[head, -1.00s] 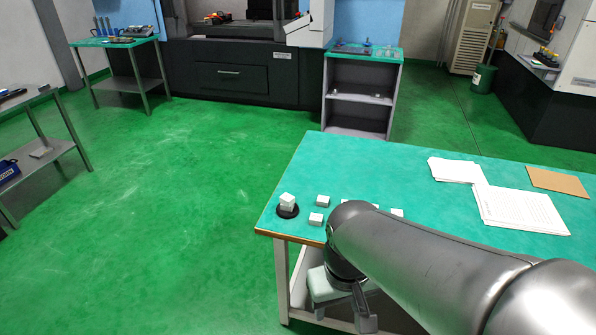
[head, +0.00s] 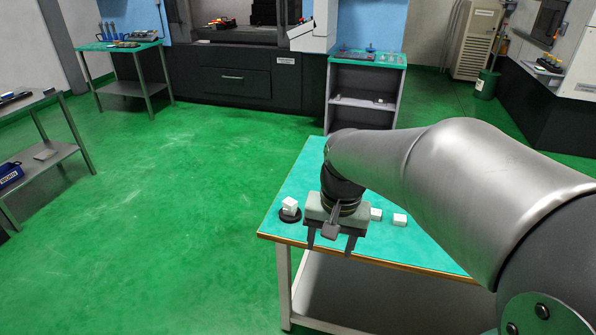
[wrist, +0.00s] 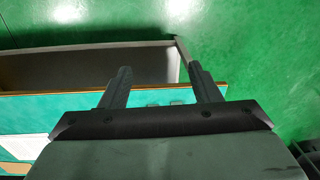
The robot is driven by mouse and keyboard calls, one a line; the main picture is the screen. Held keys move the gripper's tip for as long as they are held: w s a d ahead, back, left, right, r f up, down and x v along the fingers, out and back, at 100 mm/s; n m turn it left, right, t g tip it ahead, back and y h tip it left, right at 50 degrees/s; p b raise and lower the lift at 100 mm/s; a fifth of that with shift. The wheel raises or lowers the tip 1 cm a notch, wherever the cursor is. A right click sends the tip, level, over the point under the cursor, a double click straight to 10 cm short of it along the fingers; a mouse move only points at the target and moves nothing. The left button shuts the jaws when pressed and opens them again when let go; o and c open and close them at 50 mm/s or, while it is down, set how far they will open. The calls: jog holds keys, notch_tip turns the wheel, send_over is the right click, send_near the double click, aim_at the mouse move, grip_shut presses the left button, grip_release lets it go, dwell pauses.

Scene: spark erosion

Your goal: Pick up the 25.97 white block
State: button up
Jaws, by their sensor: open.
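Several small white blocks are on the teal table (head: 298,185). One white block (head: 289,204) rests on a round black disc (head: 290,215) near the left edge. Two more, a white block (head: 376,214) and another (head: 399,220), lie right of my gripper. No size marks are legible, so I cannot tell which is the 25.97 block. My gripper (head: 330,248) is open with its fingers pointing down by the table's front edge, hiding part of the tabletop. In the wrist view my gripper (wrist: 159,72) is open and empty, with the table edge behind its fingers.
My arm covers much of the table's right side. Green floor (head: 180,220) is clear to the left. A grey shelf unit (head: 362,95) stands behind the table.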

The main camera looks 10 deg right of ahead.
jog(key=w+d+f+m+y+b, duration=0.1)
jog(key=w+d+m, duration=0.35)
jog(key=w, duration=0.55)
jog(key=w+d+f+m, duration=0.1)
jog(key=w+d+m, duration=0.35)
jog(key=w, duration=0.55)
jog(key=w+d+f+m+y+b, duration=0.1)
jog(key=w+d+m, duration=0.3)
jog(key=w, duration=0.7)
jog(key=w+d+f+m+t, duration=0.1)
jog(key=w+d+f+m, duration=0.3)
jog(key=w+f+m, duration=0.15)
jog(key=shift+m, duration=0.25)
jog(key=x, duration=1.1)
jog(key=shift+s+a+f, duration=0.1)
jog(key=shift+s+a, duration=0.05)
jog(key=shift+a, duration=0.05)
jog(key=shift+p+x, duration=0.8)
jog(key=shift+x, duration=2.25)
jog(key=shift+a, duration=0.1)
jog(key=shift+c, duration=0.4)
jog(key=c, duration=1.1)
jog(key=shift+c, duration=0.2)
